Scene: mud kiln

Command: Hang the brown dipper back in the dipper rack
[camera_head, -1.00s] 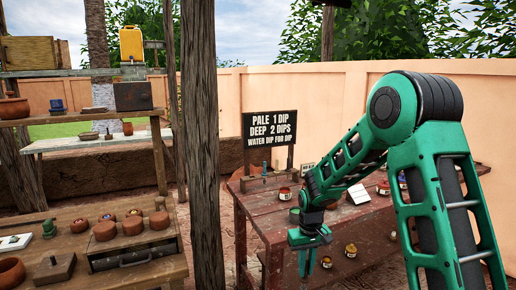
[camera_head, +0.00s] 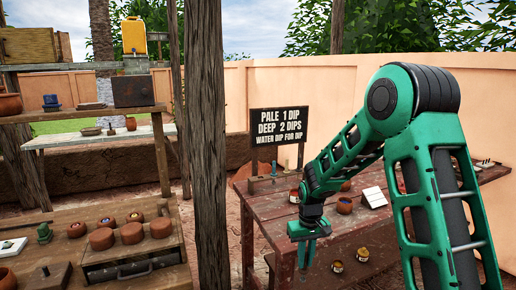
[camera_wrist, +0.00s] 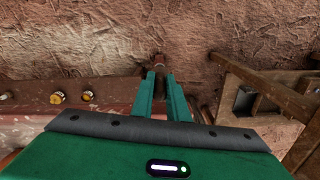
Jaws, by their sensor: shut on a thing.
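My gripper (camera_head: 308,252) hangs fingers-down in front of the red-brown table in the head view. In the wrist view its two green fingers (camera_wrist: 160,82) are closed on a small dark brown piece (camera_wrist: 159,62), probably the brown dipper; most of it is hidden. In the head view the held thing cannot be made out. A small wooden stand (camera_head: 272,182) with an upright blue-green piece sits at the table's back left, below the sign; it looks like the dipper rack, but it is too small to be sure. My gripper is nearer and lower right of it, apart from it.
The red-brown table (camera_head: 262,208) carries several glaze pots (camera_head: 344,206) and a white card (camera_head: 373,197). Jars (camera_head: 337,267) stand on its lower shelf. A sign (camera_head: 280,127) rises behind it. A thick post (camera_head: 207,150) stands left, beside a bench (camera_head: 70,262) with clay pieces.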

